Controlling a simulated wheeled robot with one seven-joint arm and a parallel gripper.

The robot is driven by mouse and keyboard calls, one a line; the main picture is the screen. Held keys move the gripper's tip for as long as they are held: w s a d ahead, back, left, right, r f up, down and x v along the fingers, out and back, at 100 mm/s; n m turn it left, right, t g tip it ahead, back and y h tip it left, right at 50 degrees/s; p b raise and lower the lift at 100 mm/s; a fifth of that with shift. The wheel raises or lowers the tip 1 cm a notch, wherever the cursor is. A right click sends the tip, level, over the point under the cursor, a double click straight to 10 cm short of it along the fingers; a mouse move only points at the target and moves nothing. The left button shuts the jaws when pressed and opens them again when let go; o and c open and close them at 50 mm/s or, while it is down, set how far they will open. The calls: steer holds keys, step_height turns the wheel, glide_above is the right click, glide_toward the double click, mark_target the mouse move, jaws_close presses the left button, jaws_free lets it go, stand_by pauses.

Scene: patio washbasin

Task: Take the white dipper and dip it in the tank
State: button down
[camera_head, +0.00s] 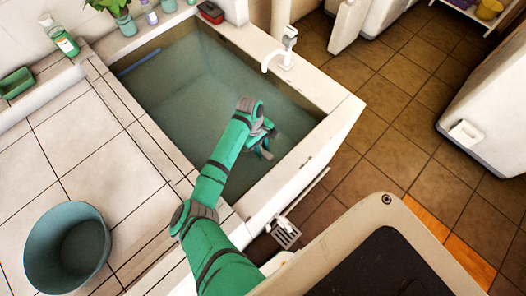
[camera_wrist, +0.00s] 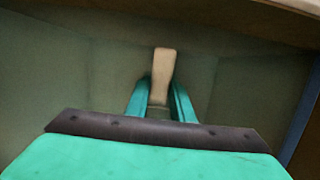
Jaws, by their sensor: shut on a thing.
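The tank (camera_head: 345,110) is a rectangular basin with a pale rim, filled with murky greenish water. My gripper (camera_head: 264,150) reaches down inside the tank near its right wall. In the wrist view my gripper (camera_wrist: 160,102) is shut on a pale, off-white handle (camera_wrist: 163,65), which I take for the white dipper. The handle sticks out beyond the green fingers. The dipper's cup cannot be made out in either view. I cannot tell how deep it sits relative to the water surface.
A blue stick-like thing (camera_head: 139,62) lies along the tank's left wall. A white tap (camera_head: 283,52) stands on the right rim. A green bucket (camera_head: 67,249) is on the tiled counter. Bottles (camera_head: 65,40), a plant and a red-black box (camera_head: 211,12) line the back ledge.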

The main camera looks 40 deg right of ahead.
steer(key=shift+r, duration=0.1)
steer(key=shift+r+t, duration=0.5)
steer(key=shift+r, duration=0.95)
steer(key=shift+r, duration=2.5)
steer(key=shift+d+r, duration=0.1)
steer(key=shift+r, duration=0.7)
step_height(320, 180, up, 21)
steer(key=t, duration=0.1)
steer(key=shift+f+t, duration=0.15)
steer(key=shift+t, duration=0.25)
